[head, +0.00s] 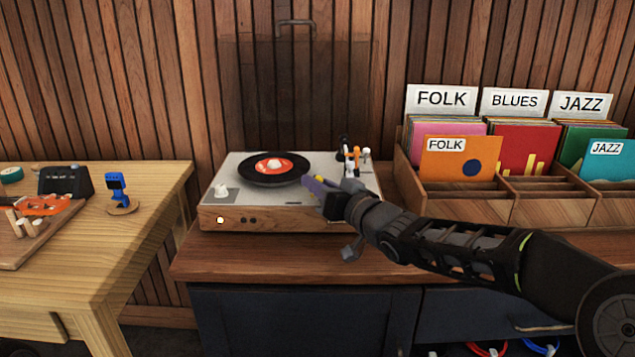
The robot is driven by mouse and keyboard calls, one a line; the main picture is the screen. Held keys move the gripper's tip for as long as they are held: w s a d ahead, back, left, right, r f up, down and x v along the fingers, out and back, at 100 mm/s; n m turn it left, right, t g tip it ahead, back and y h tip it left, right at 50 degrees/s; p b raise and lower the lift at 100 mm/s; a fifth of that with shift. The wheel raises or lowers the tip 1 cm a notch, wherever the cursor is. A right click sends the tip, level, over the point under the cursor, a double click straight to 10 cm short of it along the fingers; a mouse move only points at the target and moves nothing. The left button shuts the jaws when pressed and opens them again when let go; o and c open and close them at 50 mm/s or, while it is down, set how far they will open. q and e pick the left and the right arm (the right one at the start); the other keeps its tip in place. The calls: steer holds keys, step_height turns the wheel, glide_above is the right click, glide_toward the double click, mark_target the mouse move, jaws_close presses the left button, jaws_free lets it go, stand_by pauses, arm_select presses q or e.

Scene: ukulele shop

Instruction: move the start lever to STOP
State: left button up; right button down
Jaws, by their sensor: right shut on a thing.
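The record player (228,209) stands on the wooden counter, with a black record (257,180) with a red label on its platter. My right gripper (318,187) reaches in from the right to the front right part of the deck. Its fingers are shut at the place of the start lever, and they hide the lever, so its setting cannot be read. A small dark mark (294,203) shows on the deck just left of the fingers. My left gripper is not in view.
The tonearm (352,160) is at the deck's back right, close behind my gripper. A clear raised lid (295,85) stands behind. Record crates (468,208) are at right. A workbench (150,190) with tools is at left. Bare counter (250,262) lies in front.

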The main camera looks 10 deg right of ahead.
steer(key=shift+w+a+r+n+g+h+p, duration=0.1)
steer(key=shift+a+r+n+g+h+p, duration=0.15)
steer(key=shift+n+p, duration=0.3)
steer(key=shift+a+r+n+g+h+p, duration=0.15)
steer(key=shift+n+g+p, duration=0.2)
steer(key=shift+p, duration=0.35)
steer(key=shift+a+f+n+g, duration=0.15)
steer(key=shift+a+n+g, duration=0.1)
steer(key=shift+n+g, duration=0.2)
steer(key=shift+w+a+f+n+g+h+b, duration=0.1)
steer(key=shift+a+f+n+g+h+b, duration=0.2)
steer(key=shift+n+h, duration=0.25)
steer(key=shift+a+n+g+h+b, duration=0.3)
steer(key=shift+n+b, duration=0.2)
steer(key=shift+b, duration=0.2)
steer(key=shift+w+n+g+h+b, duration=0.1)
steer(key=shift+n+g+h+b, duration=0.15)
steer(key=shift+n+h+b, duration=0.35)
steer(key=c, duration=1.4)
jaws_free()
steer(key=shift+r, duration=0.1)
